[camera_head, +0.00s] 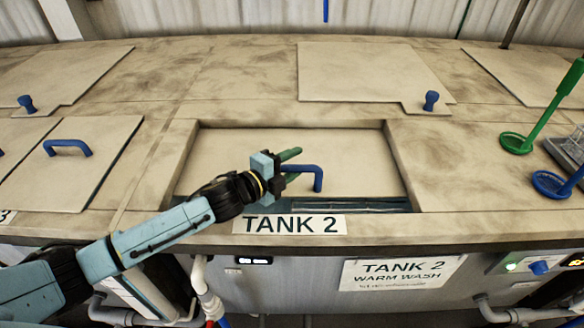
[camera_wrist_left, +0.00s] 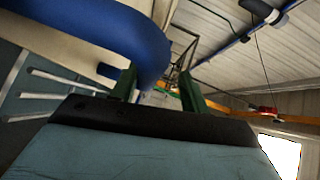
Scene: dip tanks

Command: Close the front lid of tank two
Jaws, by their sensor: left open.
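The front lid of tank two (camera_head: 235,150) is a beige panel inside the recessed opening above the "TANK 2" label (camera_head: 290,224). A dark strip of the tank's inside (camera_head: 365,206) shows along its front edge, so the lid does not cover the whole opening. Its blue handle (camera_head: 317,178) stands near the middle. My left gripper (camera_head: 296,165) is open, its green fingers at the handle's left end. In the left wrist view the handle (camera_wrist_left: 150,40) looms close beside the fingers (camera_wrist_left: 160,85); I cannot tell whether it lies between them. My right gripper is out of view.
Another lid with a blue handle (camera_head: 68,147) lies at the left. A rear lid (camera_head: 375,75) with a blue knob (camera_head: 431,100) lies behind the opening. Green (camera_head: 516,142) and blue (camera_head: 552,183) ring-ended tools and a wire basket (camera_head: 572,147) are at the right.

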